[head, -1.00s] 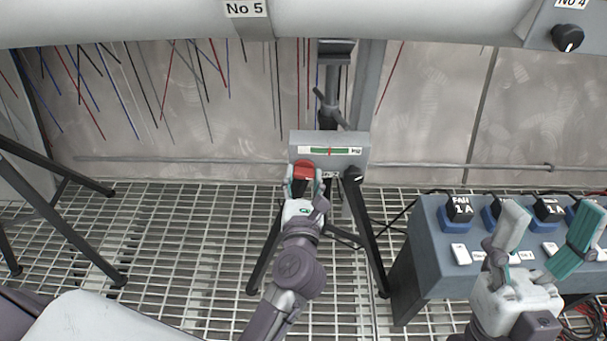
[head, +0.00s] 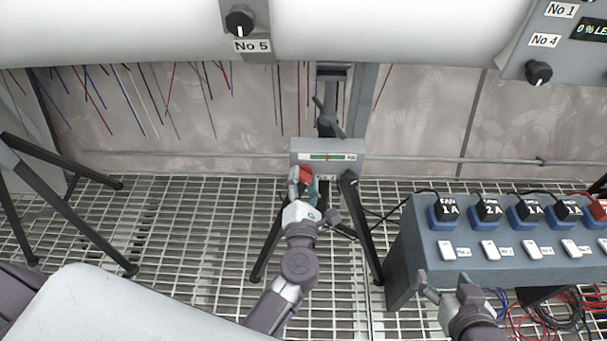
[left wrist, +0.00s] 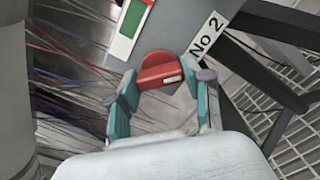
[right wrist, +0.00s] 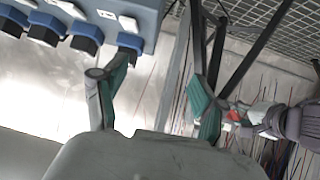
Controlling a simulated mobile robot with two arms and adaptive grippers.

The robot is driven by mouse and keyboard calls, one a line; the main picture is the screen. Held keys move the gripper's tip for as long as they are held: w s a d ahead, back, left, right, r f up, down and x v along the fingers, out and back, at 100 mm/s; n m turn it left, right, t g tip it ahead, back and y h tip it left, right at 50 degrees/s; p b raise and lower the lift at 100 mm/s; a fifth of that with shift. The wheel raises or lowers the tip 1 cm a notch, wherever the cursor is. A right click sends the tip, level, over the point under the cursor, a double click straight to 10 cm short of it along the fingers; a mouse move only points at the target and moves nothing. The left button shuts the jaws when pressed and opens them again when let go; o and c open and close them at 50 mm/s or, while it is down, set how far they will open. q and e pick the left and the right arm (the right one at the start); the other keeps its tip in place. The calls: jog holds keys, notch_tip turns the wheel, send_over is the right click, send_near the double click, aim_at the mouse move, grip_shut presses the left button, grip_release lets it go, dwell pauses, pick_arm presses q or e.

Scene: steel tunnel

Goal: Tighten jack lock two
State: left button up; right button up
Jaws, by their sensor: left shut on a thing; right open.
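The jack's grey box (head: 327,150), labelled No 2 in the left wrist view (left wrist: 205,36), sits on a black-legged stand. Below the gauge is the red lock knob (head: 306,173), which also shows in the left wrist view (left wrist: 160,70). My left gripper (head: 307,184) is shut on this knob, with a teal finger on each side. My right gripper (head: 446,286) is open and empty in front of the blue-grey panel; its spread fingers show in the right wrist view (right wrist: 153,85).
The blue-grey panel (head: 400,270) with black plugs and white switches stands at right, close to my right gripper. Cables (head: 550,305) hang below it. A white pipe (head: 400,35) crosses overhead. Another black stand (head: 70,205) is at left. Grating covers the floor.

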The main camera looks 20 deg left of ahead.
pick_arm(q)
jog(key=shift+r+m+p, duration=0.15)
jog(key=shift+m+p, duration=1.95)
pick_arm(e)
jog(key=s+d+f+g+h, duration=0.1)
jog(key=s+d+g, duration=0.15)
jog(key=s, duration=0.25)
jog(key=s+d+f+g+h, duration=0.1)
jog(key=s+g, duration=0.3)
jog(key=s, duration=0.2)
pick_arm(q)
jog(key=m+p, duration=0.3)
jog(key=m, duration=0.1)
jog(key=shift+d+p, duration=0.1)
jog(key=shift+p, duration=0.25)
jog(key=shift+f+m, duration=0.2)
jog(key=shift+m, duration=0.3)
pick_arm(e)
jog(key=s+f+x, duration=0.1)
jog(key=s+x, duration=0.2)
jog(key=x, duration=1.2)
jog(key=shift+s+a+f+g, duration=0.15)
jog(key=shift+a+f+g, duration=0.1)
jog(key=shift+a+g, duration=0.15)
pick_arm(q)
jog(key=o, duration=1.2)
jog(key=shift+c, duration=0.2)
